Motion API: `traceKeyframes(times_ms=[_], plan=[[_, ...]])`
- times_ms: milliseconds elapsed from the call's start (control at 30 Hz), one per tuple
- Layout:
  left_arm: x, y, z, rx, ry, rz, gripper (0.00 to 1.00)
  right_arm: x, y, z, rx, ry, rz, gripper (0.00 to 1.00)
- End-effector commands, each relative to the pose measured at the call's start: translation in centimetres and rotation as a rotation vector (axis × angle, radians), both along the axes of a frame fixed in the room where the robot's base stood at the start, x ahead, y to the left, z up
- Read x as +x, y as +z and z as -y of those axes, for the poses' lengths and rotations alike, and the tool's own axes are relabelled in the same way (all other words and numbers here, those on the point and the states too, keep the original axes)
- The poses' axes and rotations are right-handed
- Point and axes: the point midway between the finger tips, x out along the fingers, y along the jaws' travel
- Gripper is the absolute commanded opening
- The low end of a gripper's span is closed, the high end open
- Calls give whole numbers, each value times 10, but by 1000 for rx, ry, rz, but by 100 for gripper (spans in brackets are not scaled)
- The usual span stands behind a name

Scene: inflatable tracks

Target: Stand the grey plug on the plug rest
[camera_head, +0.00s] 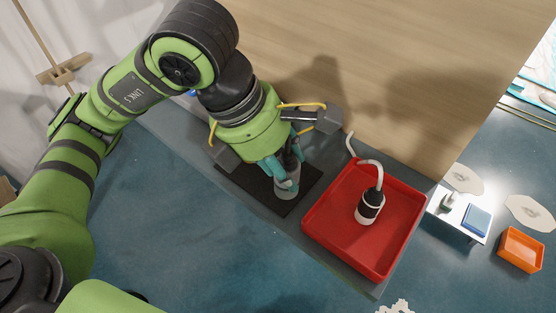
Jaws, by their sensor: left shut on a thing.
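My left gripper (284,166) comes down from above with its teal fingers shut on the grey plug (287,187). The plug has a dark upper part and a grey round lower body, and it looks roughly upright. It is over the flat black pad (256,190), which looks like the plug rest, near its right side. I cannot tell whether the plug's base touches the pad. The gripper hides part of the pad and the plug's upper part. My right gripper is not in view.
A red tray (339,252) to the right holds a white and black plug (370,207) with a white cable (362,160). A tall wooden panel (420,70) stands behind. Further right are a white stand with a blue block (476,219) and an orange bin (521,250).

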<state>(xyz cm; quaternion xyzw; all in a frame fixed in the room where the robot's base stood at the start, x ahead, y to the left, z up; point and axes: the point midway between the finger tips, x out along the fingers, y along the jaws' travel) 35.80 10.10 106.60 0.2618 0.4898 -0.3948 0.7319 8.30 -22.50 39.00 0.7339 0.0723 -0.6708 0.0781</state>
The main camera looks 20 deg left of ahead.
Motion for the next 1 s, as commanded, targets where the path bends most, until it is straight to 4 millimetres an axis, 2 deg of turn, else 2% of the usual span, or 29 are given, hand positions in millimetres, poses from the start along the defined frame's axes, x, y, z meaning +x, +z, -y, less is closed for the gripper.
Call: traceKeyframes(times_ms=[200,400,533,800,1000], plan=[[49,-29,-15,0,6,-8,8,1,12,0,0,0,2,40],[77,-47,-23,1,1,-3,8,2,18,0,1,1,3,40],[81,-54,-24,1,-1,-3,8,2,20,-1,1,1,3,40],[81,-88,-24,0,-2,-2,8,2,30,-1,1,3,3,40],[81,-90,-24,0,-2,2,8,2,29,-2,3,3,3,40]])
